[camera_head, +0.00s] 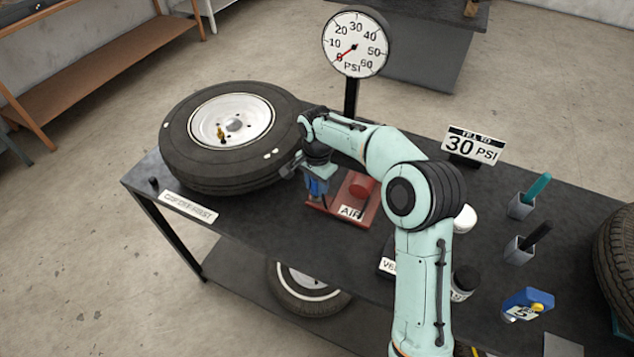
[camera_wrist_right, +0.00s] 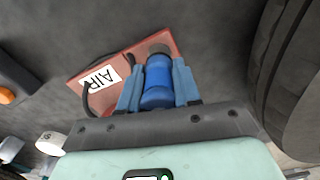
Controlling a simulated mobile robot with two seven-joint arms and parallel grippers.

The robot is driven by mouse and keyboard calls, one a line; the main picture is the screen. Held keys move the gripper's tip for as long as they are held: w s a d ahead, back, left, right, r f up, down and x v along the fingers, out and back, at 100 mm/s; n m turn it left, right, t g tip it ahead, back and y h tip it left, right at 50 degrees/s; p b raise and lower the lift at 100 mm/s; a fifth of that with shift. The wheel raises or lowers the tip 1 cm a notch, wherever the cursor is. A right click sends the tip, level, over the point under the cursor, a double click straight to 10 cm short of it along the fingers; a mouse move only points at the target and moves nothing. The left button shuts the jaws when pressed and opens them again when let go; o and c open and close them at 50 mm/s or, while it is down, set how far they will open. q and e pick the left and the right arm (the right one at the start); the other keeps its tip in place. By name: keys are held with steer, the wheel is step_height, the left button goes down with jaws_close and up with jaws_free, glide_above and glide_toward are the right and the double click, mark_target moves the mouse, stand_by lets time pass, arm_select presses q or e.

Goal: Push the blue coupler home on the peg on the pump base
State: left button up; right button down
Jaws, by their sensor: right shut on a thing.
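The blue coupler (camera_wrist_right: 158,82) is clamped between the fingers of my right gripper (camera_wrist_right: 158,92). In the head view my right gripper (camera_head: 317,192) points down at the left end of the red pump base (camera_head: 343,213), which carries an AIR label. The base also shows in the wrist view (camera_wrist_right: 137,50), beneath the coupler. A short grey-brown round piece (camera_wrist_right: 159,48), perhaps the peg, shows at the coupler's far end. I cannot tell how deeply the coupler sits on it. My left gripper is not in view.
A wheel with a black tire (camera_head: 205,167) lies on the dark table left of my right gripper. A gauge (camera_head: 355,43) behind reads about 0. A "30 PSI" sign (camera_head: 472,146), holders with tools (camera_head: 520,205) and a blue box (camera_head: 526,304) stand to the right.

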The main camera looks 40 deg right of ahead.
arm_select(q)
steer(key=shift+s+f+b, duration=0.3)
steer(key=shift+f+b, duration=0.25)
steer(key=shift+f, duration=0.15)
arm_select(e)
steer(key=shift+f, duration=1.2)
steer(key=c, duration=0.7)
jaws_free()
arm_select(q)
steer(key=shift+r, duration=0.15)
arm_select(e)
steer(key=shift+r, duration=0.15)
steer(key=shift+r+p, duration=2.05)
steer(key=shift+r, duration=1.4)
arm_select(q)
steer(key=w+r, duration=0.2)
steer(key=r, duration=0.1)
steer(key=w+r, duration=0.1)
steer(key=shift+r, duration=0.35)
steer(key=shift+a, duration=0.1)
arm_select(e)
steer(key=shift+a+f, duration=0.1)
